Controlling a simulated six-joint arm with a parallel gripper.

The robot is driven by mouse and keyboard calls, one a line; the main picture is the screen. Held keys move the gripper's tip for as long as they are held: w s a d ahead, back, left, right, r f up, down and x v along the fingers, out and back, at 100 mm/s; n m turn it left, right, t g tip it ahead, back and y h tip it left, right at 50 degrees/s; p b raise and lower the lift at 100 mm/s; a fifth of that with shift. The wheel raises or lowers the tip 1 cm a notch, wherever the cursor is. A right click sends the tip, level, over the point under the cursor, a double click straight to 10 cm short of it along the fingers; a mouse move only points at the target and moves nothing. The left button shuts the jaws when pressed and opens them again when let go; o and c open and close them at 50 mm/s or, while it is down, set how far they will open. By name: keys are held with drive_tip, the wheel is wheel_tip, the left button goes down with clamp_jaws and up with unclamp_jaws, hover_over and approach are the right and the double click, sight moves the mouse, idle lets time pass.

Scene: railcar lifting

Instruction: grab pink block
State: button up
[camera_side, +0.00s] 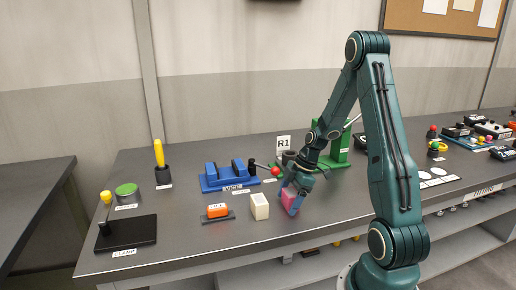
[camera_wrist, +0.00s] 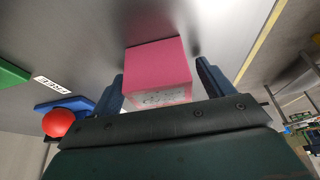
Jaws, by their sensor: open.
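The pink block (camera_wrist: 156,68) shows in the wrist view as a pink box with a pale, marked face toward my gripper. My gripper (camera_wrist: 165,88) is open, with one blue finger on each side of the block and visible gaps between them. In the side view the pink block (camera_side: 289,197) stands on the dark table, partly hidden by my gripper (camera_side: 292,203), which reaches down around it. Whether the fingers touch it cannot be told from the side view.
A cream block (camera_side: 259,207) stands just left of the pink block, with an orange item (camera_side: 217,211) beyond it. A blue vice (camera_side: 230,177) with a red-knobbed lever (camera_side: 275,171) is behind. A green stand (camera_side: 340,145) is behind my gripper. The table's front edge is near.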

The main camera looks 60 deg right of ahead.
sight(289, 192)
idle(0.4)
drive_tip(key=c, duration=1.3)
drive_tip(key=shift+r, duration=0.15)
wheel_tip(289, 192, up, 20)
drive_tip(key=shift+f, duration=0.1)
